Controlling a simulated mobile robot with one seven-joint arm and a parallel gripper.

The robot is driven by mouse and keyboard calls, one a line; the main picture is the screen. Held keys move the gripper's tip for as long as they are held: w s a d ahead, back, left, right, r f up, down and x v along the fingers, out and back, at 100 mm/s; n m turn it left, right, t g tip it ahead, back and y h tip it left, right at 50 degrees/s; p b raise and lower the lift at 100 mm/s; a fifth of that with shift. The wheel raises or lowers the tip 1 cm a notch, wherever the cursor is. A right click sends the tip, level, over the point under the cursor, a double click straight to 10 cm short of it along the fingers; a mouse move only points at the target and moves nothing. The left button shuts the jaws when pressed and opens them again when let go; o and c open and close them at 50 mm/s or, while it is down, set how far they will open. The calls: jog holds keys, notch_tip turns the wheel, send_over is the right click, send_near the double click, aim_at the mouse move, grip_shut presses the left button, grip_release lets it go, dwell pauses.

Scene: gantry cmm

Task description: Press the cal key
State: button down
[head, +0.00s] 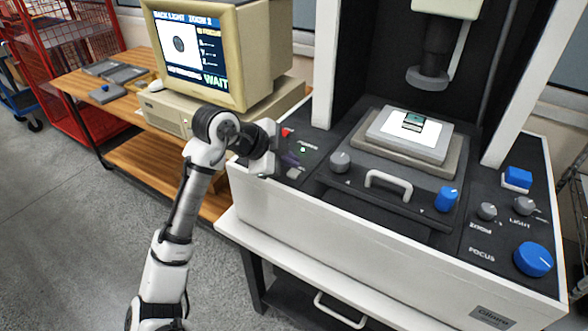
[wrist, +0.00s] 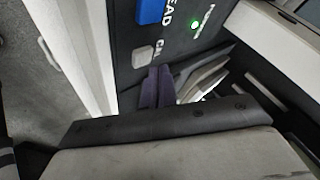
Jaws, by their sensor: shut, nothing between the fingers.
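The cal key (wrist: 142,56) is a small pale grey square button on the dark panel in the wrist view, with the CAL label beside it. My gripper (wrist: 158,72) shows there as two dark purple fingers held together, empty. Their tips appear close beside the key, on the label's side; I cannot tell whether they touch the panel. In the head view my gripper (head: 293,158) is over the left part of the machine's panel, near the POWER label.
A blue key (wrist: 151,11) and a green power light (wrist: 195,24) are near the cal key. A red button (head: 287,132) and a grey knob (head: 340,161) flank my gripper. The monitor (head: 198,50) stands behind left and reads WAIT.

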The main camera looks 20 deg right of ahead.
aim_at(289, 174)
jog(key=shift+r+p, duration=1.85)
jog(key=shift+r, duration=0.7)
